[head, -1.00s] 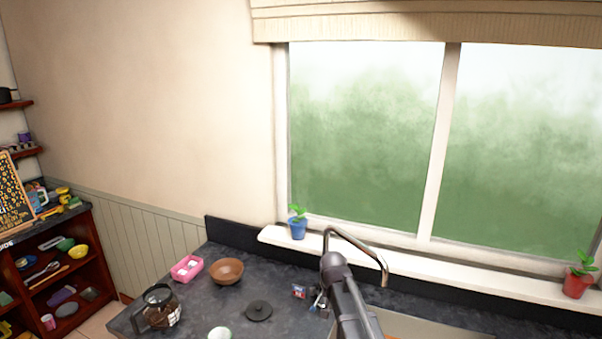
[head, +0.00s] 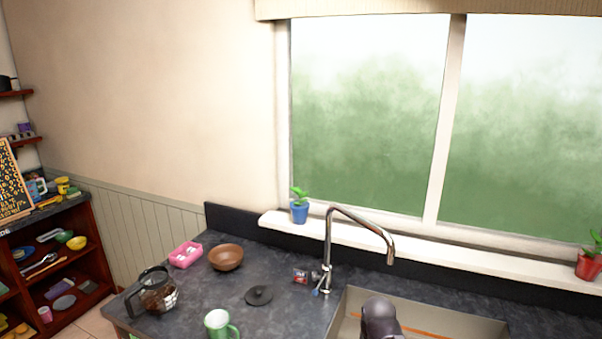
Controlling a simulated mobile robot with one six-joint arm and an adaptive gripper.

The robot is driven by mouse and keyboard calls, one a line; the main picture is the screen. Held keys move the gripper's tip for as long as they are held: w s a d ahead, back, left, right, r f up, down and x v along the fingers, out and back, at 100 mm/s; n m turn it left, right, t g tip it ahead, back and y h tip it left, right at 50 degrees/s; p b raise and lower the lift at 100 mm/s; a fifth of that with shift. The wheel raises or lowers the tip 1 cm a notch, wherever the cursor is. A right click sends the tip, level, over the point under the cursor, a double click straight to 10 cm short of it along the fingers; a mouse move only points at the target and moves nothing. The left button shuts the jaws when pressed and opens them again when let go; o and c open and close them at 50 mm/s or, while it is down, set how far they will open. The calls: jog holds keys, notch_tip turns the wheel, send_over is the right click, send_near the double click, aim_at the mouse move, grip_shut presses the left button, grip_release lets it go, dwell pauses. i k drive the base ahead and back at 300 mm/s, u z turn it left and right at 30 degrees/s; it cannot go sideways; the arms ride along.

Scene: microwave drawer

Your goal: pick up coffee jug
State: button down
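The coffee jug (head: 158,292) is a glass pot with a black rim and handle and dark contents. It stands upright on the dark counter (head: 215,290) near its left end, with the handle toward the lower left. Part of my arm shows at the bottom, in front of the sink and well to the right of the jug. My gripper's fingers cannot be made out in the head view, so whether it is open or shut is hidden.
Near the jug are a pink container (head: 186,255), a brown bowl (head: 226,257), a black lid (head: 259,295) and a green mug (head: 219,324). The tall tap (head: 328,250) rises by the sink (head: 345,308). Potted plants stand on the windowsill (head: 400,248). A shelf (head: 75,275) is at far left.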

aim_at(157, 292)
jog(key=u, duration=4.6)
jog(key=i, duration=0.05)
jog(key=z, duration=3.3)
